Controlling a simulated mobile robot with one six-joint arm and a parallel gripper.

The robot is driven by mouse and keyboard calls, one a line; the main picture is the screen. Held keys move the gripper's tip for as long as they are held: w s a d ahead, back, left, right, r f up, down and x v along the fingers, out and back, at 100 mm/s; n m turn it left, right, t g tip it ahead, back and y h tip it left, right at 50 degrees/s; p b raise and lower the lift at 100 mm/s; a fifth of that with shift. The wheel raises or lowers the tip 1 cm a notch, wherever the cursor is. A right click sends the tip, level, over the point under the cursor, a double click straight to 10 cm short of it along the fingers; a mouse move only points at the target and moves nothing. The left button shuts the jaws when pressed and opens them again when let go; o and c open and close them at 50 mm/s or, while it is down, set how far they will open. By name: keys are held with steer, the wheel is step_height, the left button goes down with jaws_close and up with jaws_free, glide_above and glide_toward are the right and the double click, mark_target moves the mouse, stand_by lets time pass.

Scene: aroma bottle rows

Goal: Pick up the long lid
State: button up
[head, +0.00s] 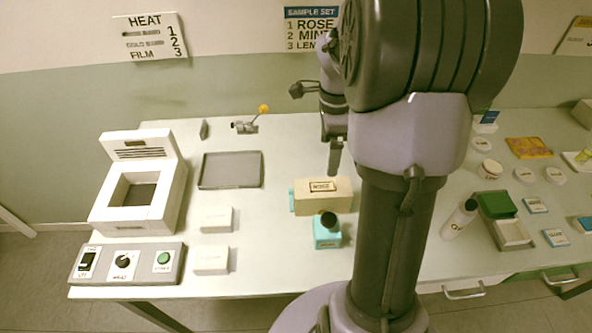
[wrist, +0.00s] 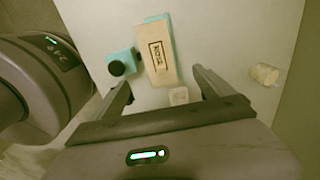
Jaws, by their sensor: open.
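The long lid (head: 335,197) is a beige slab with a framed label on top. It lies over a teal base whose edge shows at its left end in the head view. In the wrist view the lid (wrist: 157,58) runs lengthwise ahead of the fingers, slightly tilted, with teal showing at its far end. My gripper (head: 334,165) is above and behind the lid in the head view. In the wrist view my gripper (wrist: 162,79) is open and empty, its fingers wide apart either side of the lid's near end. No contact with the lid is visible.
A teal block with a black round top (head: 327,235) stands close in front of the lid. A small pale object (wrist: 178,95) sits near the lid's near end. White boxes (head: 216,220) and a grey tray (head: 230,170) lie left. My arm hides the table right of the lid.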

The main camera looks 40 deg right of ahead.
mark_target(323, 187)
step_height(323, 187, down, 12)
steer(key=b, duration=0.4)
steer(key=f+b, duration=0.2)
steer(key=f, duration=0.3)
steer(key=shift+a+b, duration=0.3)
steer(key=shift+b, duration=0.1)
steer(key=shift+r, duration=0.1)
steer(key=c, duration=1.5)
